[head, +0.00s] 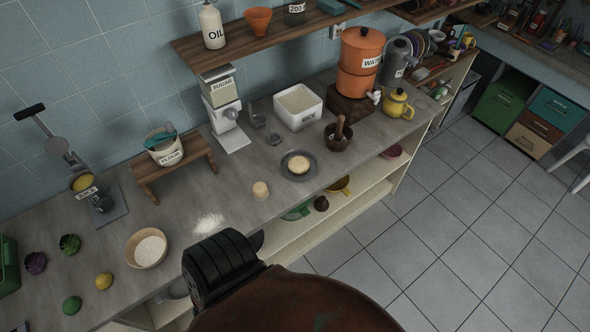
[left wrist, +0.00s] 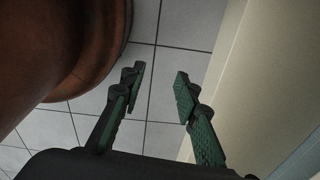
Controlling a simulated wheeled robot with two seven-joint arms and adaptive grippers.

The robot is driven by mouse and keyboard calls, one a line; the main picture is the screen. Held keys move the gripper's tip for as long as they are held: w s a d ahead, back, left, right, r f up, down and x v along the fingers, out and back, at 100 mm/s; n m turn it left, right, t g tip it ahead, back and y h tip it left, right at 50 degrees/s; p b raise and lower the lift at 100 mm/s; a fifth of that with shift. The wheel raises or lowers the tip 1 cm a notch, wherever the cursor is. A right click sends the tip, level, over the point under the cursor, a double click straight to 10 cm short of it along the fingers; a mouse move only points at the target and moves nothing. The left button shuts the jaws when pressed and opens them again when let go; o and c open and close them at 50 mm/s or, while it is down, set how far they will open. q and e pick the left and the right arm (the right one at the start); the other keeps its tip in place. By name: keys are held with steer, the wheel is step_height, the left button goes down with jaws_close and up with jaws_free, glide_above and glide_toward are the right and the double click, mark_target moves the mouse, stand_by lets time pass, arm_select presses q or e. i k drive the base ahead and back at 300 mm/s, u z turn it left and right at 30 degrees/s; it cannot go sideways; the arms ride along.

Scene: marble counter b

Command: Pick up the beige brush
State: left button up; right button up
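A small, pale beige, squat object (head: 260,190) stands on the grey counter, left of and nearer than a dark plate with a pale round item. It may be the beige brush, but at this size I cannot make out bristles or a handle. My left gripper (left wrist: 158,80) shows in the left wrist view. Its two green-padded fingers are apart with nothing between them, above the tiled floor beside a pale vertical panel. The head view does not show its fingers. My right gripper is in neither view.
On the counter (head: 205,185) are a bowl of white powder (head: 148,249), a mortar with pestle (head: 338,137), a white bin (head: 298,106) and a wooden stand (head: 176,166). Loose white powder (head: 209,224) lies near the front edge. Open shelves (head: 300,235) sit below; the tiled floor at right is largely clear.

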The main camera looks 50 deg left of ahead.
mark_target(260, 192)
steer(key=i, duration=1.1)
steer(key=u, duration=3.9)
